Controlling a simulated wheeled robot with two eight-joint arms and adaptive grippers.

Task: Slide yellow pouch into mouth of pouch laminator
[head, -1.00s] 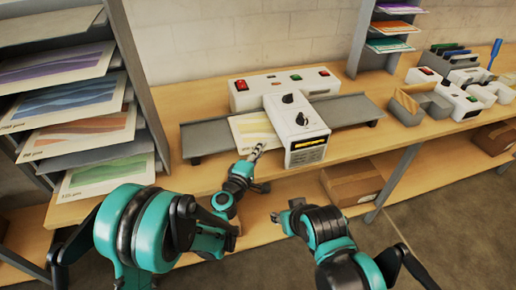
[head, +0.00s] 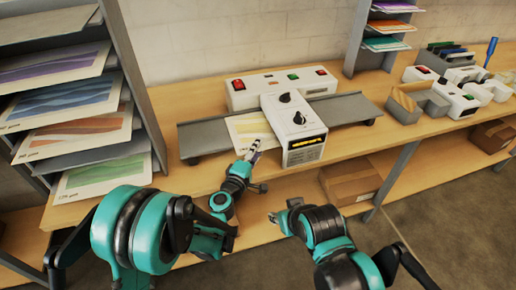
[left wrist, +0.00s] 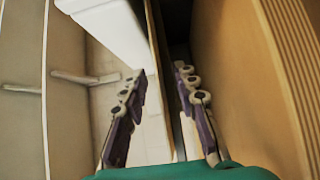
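The yellow pouch (head: 250,126) lies flat on the grey tray (head: 204,138) left of the white pouch laminator (head: 294,128). Its right edge is beside or under the machine's body; I cannot tell how far in it reaches. My left gripper (head: 254,151) is at the pouch's near edge, close to the laminator's left side.
A rack of coloured sheets (head: 82,120) stands at the left. The tray's right part (head: 345,109) is bare. A second white device (head: 452,95) and a grey holder (head: 405,108) are at the right. A cardboard box (head: 350,183) sits on the lower shelf.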

